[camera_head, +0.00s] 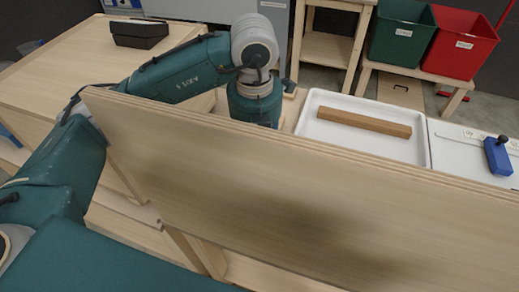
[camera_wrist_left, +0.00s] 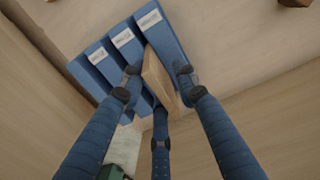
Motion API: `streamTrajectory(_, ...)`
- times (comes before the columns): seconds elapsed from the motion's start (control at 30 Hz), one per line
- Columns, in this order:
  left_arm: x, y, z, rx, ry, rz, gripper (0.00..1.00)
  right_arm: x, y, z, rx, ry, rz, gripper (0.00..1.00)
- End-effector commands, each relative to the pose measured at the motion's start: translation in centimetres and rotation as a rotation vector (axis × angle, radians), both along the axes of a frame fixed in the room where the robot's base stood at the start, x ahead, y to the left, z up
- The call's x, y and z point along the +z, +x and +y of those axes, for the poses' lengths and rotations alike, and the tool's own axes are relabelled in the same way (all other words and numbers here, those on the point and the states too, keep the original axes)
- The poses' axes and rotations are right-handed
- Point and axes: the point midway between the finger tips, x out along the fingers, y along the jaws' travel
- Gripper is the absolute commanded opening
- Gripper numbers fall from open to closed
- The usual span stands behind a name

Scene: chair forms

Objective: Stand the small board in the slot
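In the left wrist view a small light wooden board (camera_wrist_left: 158,76) lies between the fingers of my left gripper (camera_wrist_left: 158,76). The fingers look spread, with narrow gaps beside the board; the third finger is close to its lower end. Blue blocks with white labels (camera_wrist_left: 122,40) stand in a row under the board, which overlaps the gaps between them. I cannot tell how deep it sits in a slot. In the head view my left arm reaches behind a large wooden panel, which hides the gripper and the small board. My right gripper is not in view.
The large wooden panel (camera_head: 300,200) crosses the head view in front. Behind it stand a white tray (camera_head: 308,112) holding a brown wooden bar (camera_head: 362,122), and a blue object (camera_head: 497,156) on a white surface. Green (camera_head: 402,32) and red (camera_head: 462,42) bins stand at the back right.

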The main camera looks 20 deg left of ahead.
Motion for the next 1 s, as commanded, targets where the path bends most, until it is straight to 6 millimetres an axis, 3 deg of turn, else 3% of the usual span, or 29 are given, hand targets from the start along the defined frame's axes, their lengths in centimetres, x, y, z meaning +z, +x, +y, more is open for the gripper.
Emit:
streamTrajectory(0.03, -2.1, -1.2, -0.9, -0.017, -0.014, 0.041, 0.35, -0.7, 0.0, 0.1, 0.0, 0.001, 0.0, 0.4)
streamTrajectory(0.43, -1.7, -1.2, -1.0, -0.017, -0.013, 0.038, 0.35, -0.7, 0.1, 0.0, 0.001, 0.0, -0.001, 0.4)
streamTrajectory(1.0, 7.2, -1.4, -2.0, -0.009, 0.013, -0.001, 0.35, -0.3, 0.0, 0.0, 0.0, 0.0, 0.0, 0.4)
